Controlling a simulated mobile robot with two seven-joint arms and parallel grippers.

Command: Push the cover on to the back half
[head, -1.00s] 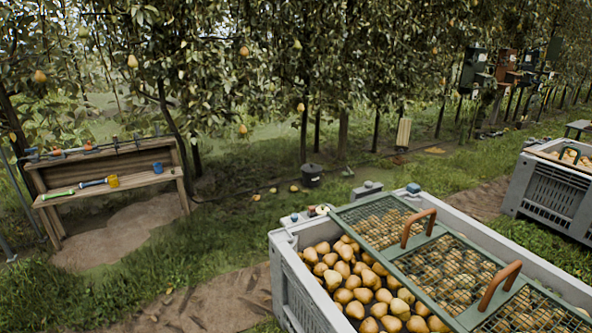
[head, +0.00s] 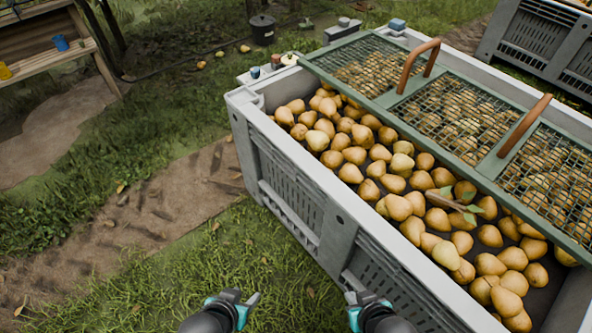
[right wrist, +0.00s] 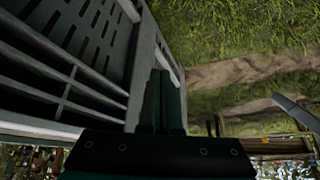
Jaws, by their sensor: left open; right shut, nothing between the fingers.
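The cover (head: 490,165), a green frame with wire mesh panels and two brown handles (head: 417,66), lies over the far side of a grey crate (head: 330,187) of pears. Its near rail runs lengthwise over the crate; the near strip of pears (head: 395,205) is uncovered. My left gripper (head: 243,297) is open and empty at the bottom of the head view, over grass. My right gripper (head: 356,297) is shut and empty, low beside the crate's near wall. Neither touches the cover. The right wrist view shows its dark fingers (right wrist: 162,100) beside the slatted crate wall (right wrist: 95,50).
A leafy twig (head: 455,205) lies on the uncovered pears. Small items (head: 265,70) sit on the crate's left corner. A second crate (head: 535,40) stands back right, a wooden bench (head: 50,50) at left, a dark bucket (head: 262,30) behind. Grass and a dirt track lie clear at left.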

